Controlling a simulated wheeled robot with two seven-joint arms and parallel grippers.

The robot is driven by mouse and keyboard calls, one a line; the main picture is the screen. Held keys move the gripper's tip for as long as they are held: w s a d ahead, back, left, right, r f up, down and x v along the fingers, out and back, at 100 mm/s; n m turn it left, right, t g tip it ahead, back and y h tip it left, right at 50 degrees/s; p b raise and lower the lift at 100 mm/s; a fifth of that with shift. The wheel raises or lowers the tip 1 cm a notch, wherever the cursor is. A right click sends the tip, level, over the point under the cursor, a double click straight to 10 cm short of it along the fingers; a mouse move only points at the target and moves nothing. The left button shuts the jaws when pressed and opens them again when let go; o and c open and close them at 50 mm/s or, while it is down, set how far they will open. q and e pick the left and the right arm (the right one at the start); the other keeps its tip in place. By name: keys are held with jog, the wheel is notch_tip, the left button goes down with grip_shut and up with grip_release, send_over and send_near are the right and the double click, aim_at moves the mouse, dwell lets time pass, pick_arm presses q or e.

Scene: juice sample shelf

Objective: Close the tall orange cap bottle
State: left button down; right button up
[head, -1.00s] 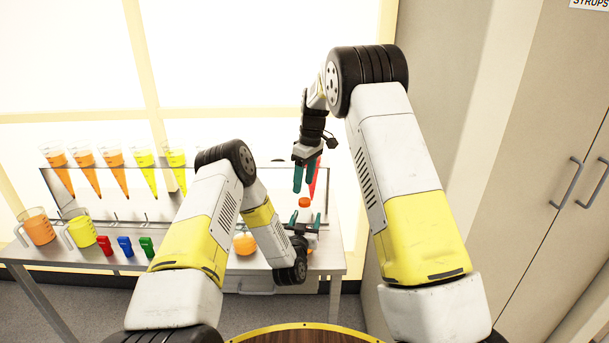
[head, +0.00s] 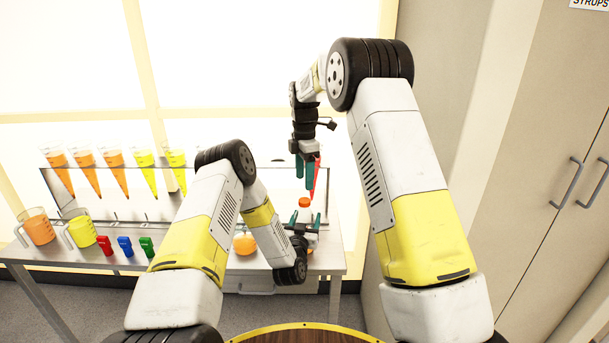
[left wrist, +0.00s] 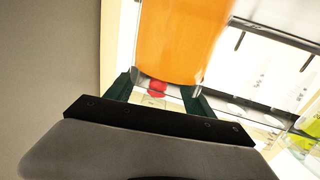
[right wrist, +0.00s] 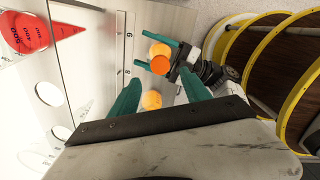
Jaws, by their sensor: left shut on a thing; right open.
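My left gripper (head: 304,226) is shut on an orange bottle (left wrist: 180,40), which fills the space between its fingers in the left wrist view. An orange cap (head: 304,202) shows above the left gripper in the head view. In the right wrist view the cap (right wrist: 160,66) is beside the left gripper's teal fingers. I cannot tell whether it is fully seated. My right gripper (head: 304,176) is open and empty, pointing down just above the cap. In the right wrist view the cap appears between the right gripper's fingertips, farther off. The bottle's body is mostly hidden in the head view.
A rack of coloured cones (head: 118,178) stands at the table's back. Two jugs (head: 80,231) and small red, blue and green items (head: 125,246) are at the left. A round orange vessel (head: 245,244) is left of the left gripper. A cabinet (head: 540,150) is at the right.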

aim_at(305, 200)
notch_tip(305, 200, down, 8)
jog(key=shift+r, duration=0.25)
jog(key=shift+c, duration=0.3)
grip_shut()
